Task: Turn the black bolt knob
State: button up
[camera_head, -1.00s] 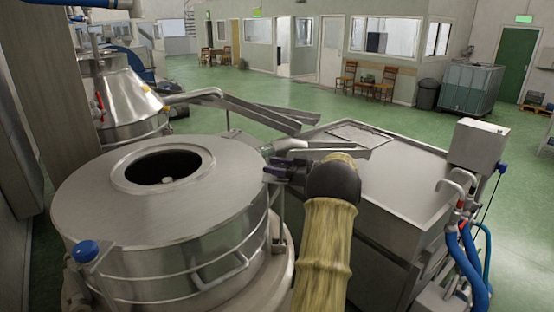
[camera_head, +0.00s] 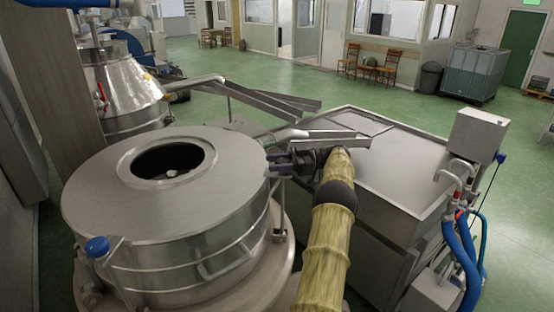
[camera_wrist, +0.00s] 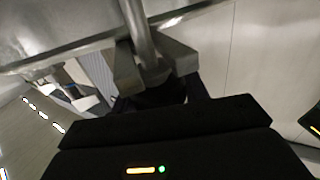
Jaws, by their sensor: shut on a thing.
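My gripper (camera_head: 271,163) is at the right side of the round steel vessel (camera_head: 110,200), just below its lid rim, at the end of my arm. In the wrist view, its two grey fingers (camera_wrist: 153,62) are closed around a thin grey metal rod (camera_wrist: 139,30) that runs up between them. A dark shape sits at the base of the fingers; I cannot tell whether it is the black bolt knob or part of my gripper. The black knob itself does not show clearly in either view and is probably hidden by the fingers.
A steel chute (camera_head: 325,141) passes close above my gripper. A flat-topped steel tank (camera_head: 400,160) stands to the right, with blue hoses (camera_head: 462,265) at its right end. A blue knob (camera_head: 97,246) is on the vessel's left front.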

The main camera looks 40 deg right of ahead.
jog(key=shift+f+n+g+y+p, duration=0.3)
jog(key=shift+f+g, duration=0.1)
jog(key=shift+g, duration=0.1)
jog(key=o, duration=1)
jog(key=shift+r, duration=0.2)
jog(key=shift+a+r, duration=0.1)
jog(key=shift+r, duration=0.05)
